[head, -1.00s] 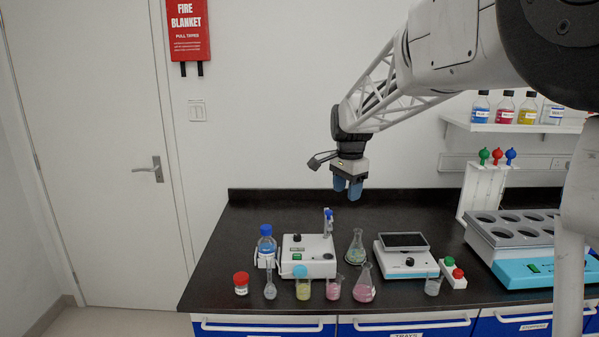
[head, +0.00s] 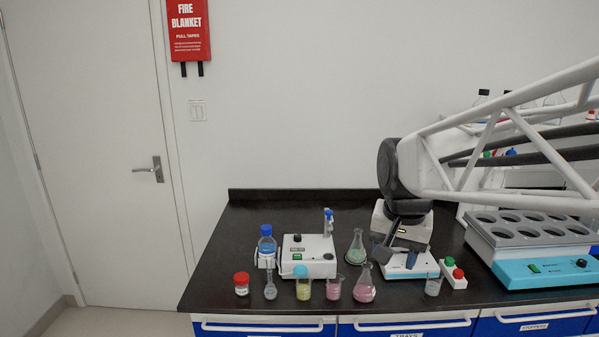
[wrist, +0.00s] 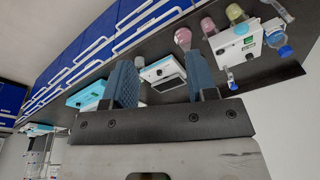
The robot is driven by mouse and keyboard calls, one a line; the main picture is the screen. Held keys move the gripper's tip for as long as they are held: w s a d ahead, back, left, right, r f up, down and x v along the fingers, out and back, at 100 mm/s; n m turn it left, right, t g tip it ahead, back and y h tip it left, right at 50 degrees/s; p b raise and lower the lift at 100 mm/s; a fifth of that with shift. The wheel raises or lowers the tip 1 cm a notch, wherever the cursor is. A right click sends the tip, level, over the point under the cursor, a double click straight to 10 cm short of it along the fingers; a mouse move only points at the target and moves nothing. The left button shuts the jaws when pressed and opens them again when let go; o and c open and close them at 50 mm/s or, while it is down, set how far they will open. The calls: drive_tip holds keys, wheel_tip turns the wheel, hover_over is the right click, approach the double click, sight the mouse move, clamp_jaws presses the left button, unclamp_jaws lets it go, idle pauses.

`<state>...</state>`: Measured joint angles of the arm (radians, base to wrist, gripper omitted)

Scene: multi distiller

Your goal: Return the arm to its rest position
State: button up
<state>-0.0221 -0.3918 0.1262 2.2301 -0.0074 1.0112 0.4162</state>
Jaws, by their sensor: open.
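The balance also shows beyond the fingers in the wrist view (wrist: 160,70). My arm reaches in from the right edge of the head view. I cannot tell the exact height of the fingers above the bench.
A conical flask (head: 356,247), a pink flask (head: 364,287) and a small beaker (head: 433,286) stand close around the balance. A button box (head: 453,274) and a blue heating block (head: 540,268) are to the right. The black bench (head: 270,210) is clear at its back left.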

drive_tip(key=s+f+n, duration=0.2)
drive_tip(key=s+f, duration=0.1)
drive_tip(key=s, duration=0.5)
drive_tip(key=s+d+f+n, duration=0.1)
drive_tip(key=s+f+n, duration=0.1)
drive_tip(key=s, duration=0.6)
drive_tip(key=shift+d+f+t, duration=0.15)
drive_tip(key=shift+f+t, duration=0.25)
drive_tip(key=shift+f, duration=0.45)
drive_tip(key=shift+w, duration=0.1)
idle(0.5)
